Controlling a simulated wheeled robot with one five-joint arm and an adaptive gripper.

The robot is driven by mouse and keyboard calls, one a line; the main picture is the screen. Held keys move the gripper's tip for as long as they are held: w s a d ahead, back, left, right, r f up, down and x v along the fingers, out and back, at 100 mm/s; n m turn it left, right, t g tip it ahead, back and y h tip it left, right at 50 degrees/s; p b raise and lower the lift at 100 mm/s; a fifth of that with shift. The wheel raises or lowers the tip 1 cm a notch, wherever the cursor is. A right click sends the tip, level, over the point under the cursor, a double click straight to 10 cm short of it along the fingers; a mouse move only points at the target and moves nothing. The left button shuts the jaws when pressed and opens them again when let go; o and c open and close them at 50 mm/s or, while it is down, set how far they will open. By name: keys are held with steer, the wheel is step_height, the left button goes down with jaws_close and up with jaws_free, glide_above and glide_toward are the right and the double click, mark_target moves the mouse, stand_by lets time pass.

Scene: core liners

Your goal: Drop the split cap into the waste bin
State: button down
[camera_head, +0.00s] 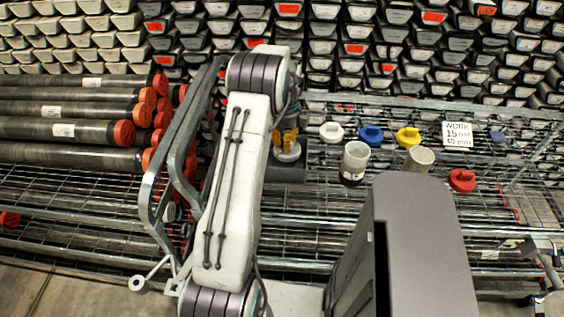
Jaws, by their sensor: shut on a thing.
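My gripper (287,142), with orange-yellow fingers, is partly hidden by my arm, left of the loose caps. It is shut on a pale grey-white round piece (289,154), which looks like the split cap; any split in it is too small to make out. A dark grey box (290,173), which may be the waste bin, shows right below the piece on the wire shelf. The piece overlaps the box in the picture; I cannot tell whether it is above the rim or inside. The left part of the box is hidden by my arm.
White (331,131), blue (370,135), yellow (408,137) and red (462,180) caps lie to the right, with a labelled white cup (355,163) and a pale cylinder (419,159). A sign (457,134) stands behind. Red-capped tubes (70,130) lie at left; stacked trays fill the back.

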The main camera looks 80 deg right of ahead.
steer(key=c, duration=1.1)
jaws_free()
steer(key=shift+c, duration=0.2)
steer(key=shift+r, duration=0.1)
step_height(320, 180, up, 12)
